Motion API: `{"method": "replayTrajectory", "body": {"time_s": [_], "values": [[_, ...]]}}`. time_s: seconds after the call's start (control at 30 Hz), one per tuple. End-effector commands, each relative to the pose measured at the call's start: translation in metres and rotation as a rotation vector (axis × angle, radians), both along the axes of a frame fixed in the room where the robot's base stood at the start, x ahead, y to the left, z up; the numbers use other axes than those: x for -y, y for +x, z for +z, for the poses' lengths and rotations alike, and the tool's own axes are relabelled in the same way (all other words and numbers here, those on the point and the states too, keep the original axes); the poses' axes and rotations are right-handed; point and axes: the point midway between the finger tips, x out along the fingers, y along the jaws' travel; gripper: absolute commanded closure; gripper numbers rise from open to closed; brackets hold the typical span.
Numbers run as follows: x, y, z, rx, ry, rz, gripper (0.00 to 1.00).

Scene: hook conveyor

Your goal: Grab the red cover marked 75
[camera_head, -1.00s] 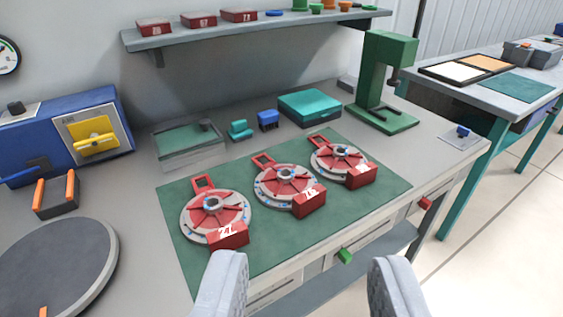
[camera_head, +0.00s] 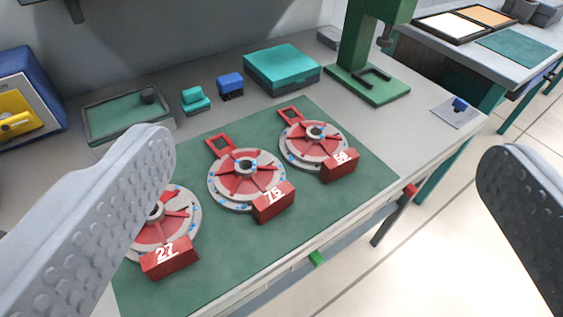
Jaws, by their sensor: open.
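The red cover marked 75 (camera_head: 273,206) is a small red block at the front edge of the middle round grey and red disc (camera_head: 245,180). It lies on a green mat, with its number clear. My gripper (camera_head: 322,155) is spread wide, with a grey studded finger at each side of the picture. Nothing is between the fingers' pads. The cover shows in the gap between them, further off and nearer the left finger. A red cover marked 27 (camera_head: 170,262) is on the left disc, which the left finger partly hides.
A third disc with a red cover (camera_head: 340,166) stands right of the middle one; its number is hard to read. The green mat (camera_head: 235,262) has free room in front. A green press stand (camera_head: 368,85) and teal box (camera_head: 281,68) stand behind.

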Motion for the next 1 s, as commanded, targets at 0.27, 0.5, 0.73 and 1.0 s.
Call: {"method": "replayTrajectory", "body": {"time_s": [0.27,0.5,0.73,1.0], "values": [[0.089,0.114,-0.026,0.064,-0.226,-0.092,0.06],[0.128,0.184,-0.091,0.095,-0.376,0.034,0.06],[0.13,0.207,-0.186,0.1,-0.358,0.285,0.06],[0.098,0.164,-0.282,0.124,-0.116,0.602,0.06]]}}
